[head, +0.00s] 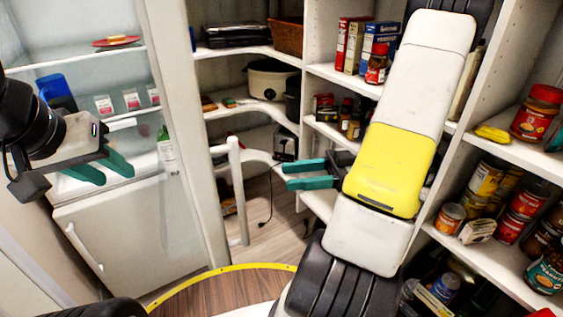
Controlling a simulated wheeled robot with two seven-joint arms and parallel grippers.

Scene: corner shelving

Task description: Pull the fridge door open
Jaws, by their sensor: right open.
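The fridge (68,209) stands at the left with its upper compartment exposed, showing shelves and items inside. Its white door (178,75) appears to stand open, seen nearly edge-on. A white vertical bar handle (236,190) sticks out from the door's right side. My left gripper (104,167) is open with nothing between its teal fingers, in front of the fridge's lower interior and left of the door. My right gripper (298,174) is open and empty, to the right of the handle and apart from it. Its arm hides part of the shelving.
A lower fridge compartment has its own handle (84,246). Inside the fridge are a blue cup (56,92) and a red plate (116,41). Corner shelves hold a slow cooker (272,80), boxes and several jars. Some wooden floor (268,222) is clear beyond the handle.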

